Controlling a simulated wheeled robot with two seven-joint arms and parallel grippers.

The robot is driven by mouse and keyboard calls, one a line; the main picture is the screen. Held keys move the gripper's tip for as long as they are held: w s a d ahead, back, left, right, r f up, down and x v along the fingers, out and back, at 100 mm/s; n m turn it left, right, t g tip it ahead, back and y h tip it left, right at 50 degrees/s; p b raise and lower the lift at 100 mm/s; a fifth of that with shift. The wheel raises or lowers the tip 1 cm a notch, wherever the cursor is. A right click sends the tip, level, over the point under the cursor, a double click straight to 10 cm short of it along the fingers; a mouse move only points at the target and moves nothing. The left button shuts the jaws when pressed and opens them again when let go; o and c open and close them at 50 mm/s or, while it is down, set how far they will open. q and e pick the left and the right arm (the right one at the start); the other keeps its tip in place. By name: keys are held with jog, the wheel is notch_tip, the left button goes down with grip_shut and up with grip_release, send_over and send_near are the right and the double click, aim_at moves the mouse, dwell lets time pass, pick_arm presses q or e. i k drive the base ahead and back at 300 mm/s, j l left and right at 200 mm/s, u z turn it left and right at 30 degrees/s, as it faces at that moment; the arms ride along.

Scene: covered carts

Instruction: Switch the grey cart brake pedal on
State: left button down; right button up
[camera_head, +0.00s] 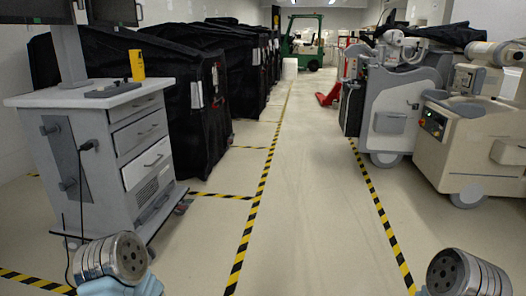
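The grey cart (85,160) stands at the left, with drawers on its front, a monitor post on top and a low base near the floor. A caster (182,207) with a small reddish part shows at the right end of its base. I cannot make out a brake pedal or its position for certain. Metal joints of my two arms show at the bottom left and bottom right edges. The left one overlaps the near lower part of the cart in the picture. No gripper fingers are in view on either arm.
Beige medical machines (470,135) stand at the right. A green forklift (302,45) is far back. The aisle between the striped floor lines is clear.

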aim_at(188, 202)
jog(key=i+u, duration=0.3)
jog(key=i, duration=0.45)
jog(key=i+l+u, duration=0.15)
jog(key=i+u, duration=0.15)
jog(key=i, duration=0.45)
jog(key=i+j+z, duration=0.3)
jog(key=i+j, duration=0.15)
jog(key=i, duration=0.3)
jog(key=i+j+z, duration=0.25)
jog(key=i+j, duration=0.4)
jog(key=i, duration=0.1)
